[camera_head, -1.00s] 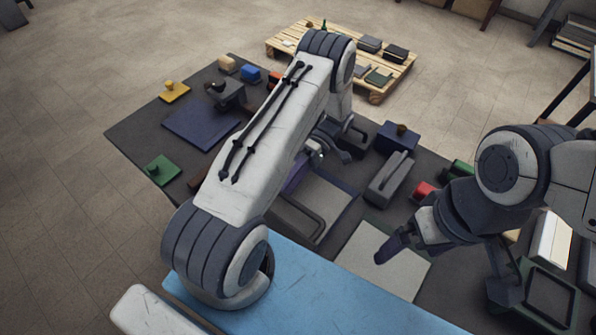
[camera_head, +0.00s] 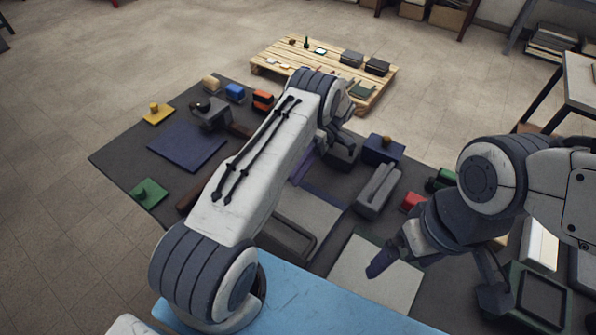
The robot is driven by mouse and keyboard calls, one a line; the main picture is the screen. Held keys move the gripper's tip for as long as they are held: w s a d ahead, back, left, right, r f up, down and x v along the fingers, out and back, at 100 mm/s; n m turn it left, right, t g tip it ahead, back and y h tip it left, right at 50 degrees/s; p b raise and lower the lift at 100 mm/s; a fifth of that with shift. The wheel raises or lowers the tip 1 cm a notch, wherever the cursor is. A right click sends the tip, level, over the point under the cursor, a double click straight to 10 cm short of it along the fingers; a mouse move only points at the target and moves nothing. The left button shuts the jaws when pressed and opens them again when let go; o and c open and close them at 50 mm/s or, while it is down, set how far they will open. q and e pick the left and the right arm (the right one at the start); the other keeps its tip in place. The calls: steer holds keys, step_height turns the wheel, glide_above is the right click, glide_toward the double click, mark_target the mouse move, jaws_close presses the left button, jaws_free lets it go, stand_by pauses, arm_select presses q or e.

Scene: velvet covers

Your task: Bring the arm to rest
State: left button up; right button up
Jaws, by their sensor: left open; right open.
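My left arm (camera_head: 237,185) reaches from the lower left up over the table and bends at its far end. My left gripper (camera_head: 331,135) is beyond that bend, partly hidden by the arm; its fingers are hard to make out, and I see nothing held in it. My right arm (camera_head: 490,180) comes in from the right. My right gripper (camera_head: 436,281) is open and empty, its dark fingers spread wide. One finger is in front of a pale square panel (camera_head: 368,283), the other near a dark green-edged frame (camera_head: 543,300).
The dark table (camera_head: 118,160) holds a blue sheet (camera_head: 187,147), a green knobbed plate (camera_head: 150,192), a yellow knobbed plate (camera_head: 158,115), a grey block (camera_head: 378,190) and a red block (camera_head: 413,202). A wooden pallet (camera_head: 285,58) stands beyond on the floor.

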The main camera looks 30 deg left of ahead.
arm_select(q)
steer(key=s+d+r+m+t, duration=0.5)
steer(key=d+r+m+t, duration=0.3)
steer(key=d+r+m, duration=0.5)
steer(key=s+d+r+m+t+h, duration=0.1)
steer(key=s+d+r+m+t, duration=0.1)
steer(key=s+m, duration=0.3)
steer(key=s+d+r+m+t+h, duration=0.1)
steer(key=s+m+t, duration=0.3)
steer(key=s, duration=0.6)
steer(key=shift+d+r+m+h, duration=0.35)
steer(key=shift+d+m+h, duration=0.25)
steer(key=shift+d+m, duration=0.2)
